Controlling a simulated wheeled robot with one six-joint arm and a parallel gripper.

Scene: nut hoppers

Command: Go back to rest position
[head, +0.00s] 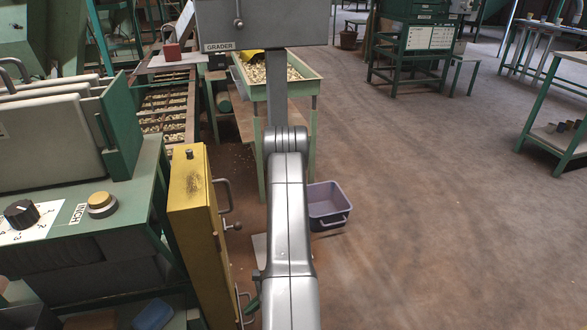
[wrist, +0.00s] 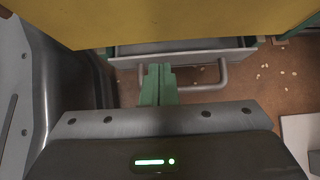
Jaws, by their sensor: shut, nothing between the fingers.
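My gripper (wrist: 158,72) is shut and empty. Its green fingers lie together in the wrist view, below a yellow panel edge. A grey bar handle (wrist: 205,87) passes close by the fingertips; I cannot tell whether they touch it. In the head view my arm reaches down the middle, and a small green part of my gripper (head: 254,304) shows at its lower left, beside the yellow cabinet (head: 190,215). The rest of the gripper is hidden behind the arm.
The green machine with dial and yellow button (head: 100,203) stands at left. The yellow cabinet has handles and a knob on its right side. A purple bin (head: 329,207) sits on the floor right of my arm. A grey grader box (head: 262,22) is ahead. Floor at right is open.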

